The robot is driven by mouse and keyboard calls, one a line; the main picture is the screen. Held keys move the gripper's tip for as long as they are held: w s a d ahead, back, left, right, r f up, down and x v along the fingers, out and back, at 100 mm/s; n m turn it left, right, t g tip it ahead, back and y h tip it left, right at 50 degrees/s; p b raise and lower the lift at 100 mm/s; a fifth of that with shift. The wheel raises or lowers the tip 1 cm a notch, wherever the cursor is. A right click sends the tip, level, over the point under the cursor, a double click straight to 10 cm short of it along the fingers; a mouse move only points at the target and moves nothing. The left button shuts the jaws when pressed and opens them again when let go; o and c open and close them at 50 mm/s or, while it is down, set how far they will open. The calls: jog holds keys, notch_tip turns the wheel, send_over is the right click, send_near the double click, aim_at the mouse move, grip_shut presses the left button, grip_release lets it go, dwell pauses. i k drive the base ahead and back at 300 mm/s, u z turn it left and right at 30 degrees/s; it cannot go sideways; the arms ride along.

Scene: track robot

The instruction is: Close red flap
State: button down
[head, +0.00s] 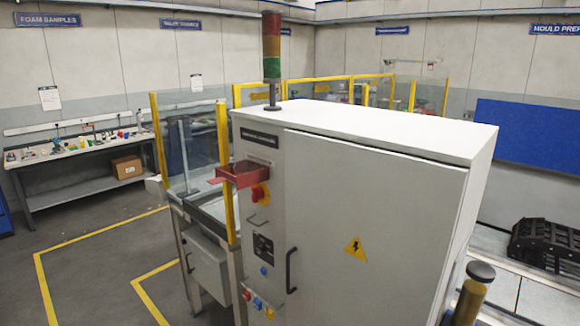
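The red flap (243,175) is on the front of the grey-white control cabinet (375,215), high on its narrow left panel. It sticks out from the panel like a shallow red tray or lid, so it stands open. A red rotary switch on a yellow plate (260,194) sits just below it. How the flap is hinged is too small to tell. My gripper is not in view.
A long door handle (290,270) and several coloured buttons (258,303) are lower on the cabinet. A yellow-framed glass guard (190,145) stands just left. A yellowish post with a dark cap (468,300) is at the lower right. Open floor (95,270) lies left.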

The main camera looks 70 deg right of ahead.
aim_at(249, 173)
jog(key=u, duration=0.7)
jog(key=k, duration=0.75)
jog(key=z, duration=0.45)
jog(key=i, duration=1)
jog(key=u, duration=0.1)
